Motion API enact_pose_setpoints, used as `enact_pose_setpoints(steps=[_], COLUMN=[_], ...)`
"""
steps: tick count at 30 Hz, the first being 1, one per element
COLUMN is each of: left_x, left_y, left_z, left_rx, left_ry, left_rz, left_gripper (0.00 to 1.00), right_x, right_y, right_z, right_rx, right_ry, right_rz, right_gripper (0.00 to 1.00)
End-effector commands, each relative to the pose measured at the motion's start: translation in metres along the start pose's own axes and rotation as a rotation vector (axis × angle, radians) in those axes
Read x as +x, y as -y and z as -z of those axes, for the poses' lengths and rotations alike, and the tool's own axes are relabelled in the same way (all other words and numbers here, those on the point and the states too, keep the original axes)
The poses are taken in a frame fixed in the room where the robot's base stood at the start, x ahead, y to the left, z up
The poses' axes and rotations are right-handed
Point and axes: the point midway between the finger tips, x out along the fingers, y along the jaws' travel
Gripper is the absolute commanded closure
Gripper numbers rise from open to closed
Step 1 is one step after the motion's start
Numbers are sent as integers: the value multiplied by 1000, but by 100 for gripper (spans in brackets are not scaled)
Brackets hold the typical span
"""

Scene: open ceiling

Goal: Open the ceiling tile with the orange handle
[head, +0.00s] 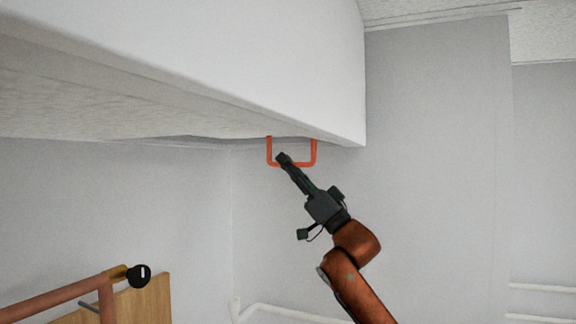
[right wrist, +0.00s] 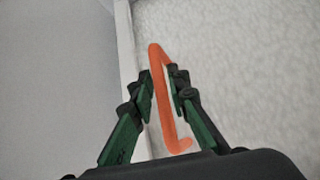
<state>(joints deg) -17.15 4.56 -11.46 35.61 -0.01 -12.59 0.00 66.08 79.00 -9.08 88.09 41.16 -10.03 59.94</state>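The orange handle (head: 313,152) is a U-shaped bar hanging under the white, speckled ceiling tile (head: 90,105), near its right end. My right gripper (head: 283,158) reaches up from below and overlaps the handle's lower bar. In the right wrist view the handle (right wrist: 155,55) passes between the two fingertips of the right gripper (right wrist: 161,84). The fingertips lie close against the bar on both sides, with little or no gap. The tile's speckled face (right wrist: 235,70) fills the right of that view. My left gripper is not in view.
A smooth white face (head: 240,50) rises above the tile. Grey walls (head: 435,150) stand behind. White pipes (head: 290,314) run along the lower wall. At lower left are a pinkish-brown rail (head: 55,298) with a black end and a wooden board (head: 150,300). Space around my right arm looks clear.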

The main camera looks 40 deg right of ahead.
Motion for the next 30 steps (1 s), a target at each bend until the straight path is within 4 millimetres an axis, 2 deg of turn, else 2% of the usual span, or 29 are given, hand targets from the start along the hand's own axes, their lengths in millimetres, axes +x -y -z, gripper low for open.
enact_pose_setpoints(steps=[6,24,30], left_x=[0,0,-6], left_y=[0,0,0], left_z=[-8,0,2], left_rx=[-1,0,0], left_ry=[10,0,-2], left_rz=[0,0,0], left_gripper=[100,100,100], right_x=[0,1,13], right_y=[0,0,11], right_z=[0,-1,-15], right_rx=[0,1,16], right_ry=[0,1,4], right_rz=[0,0,13], right_gripper=[100,100,100])
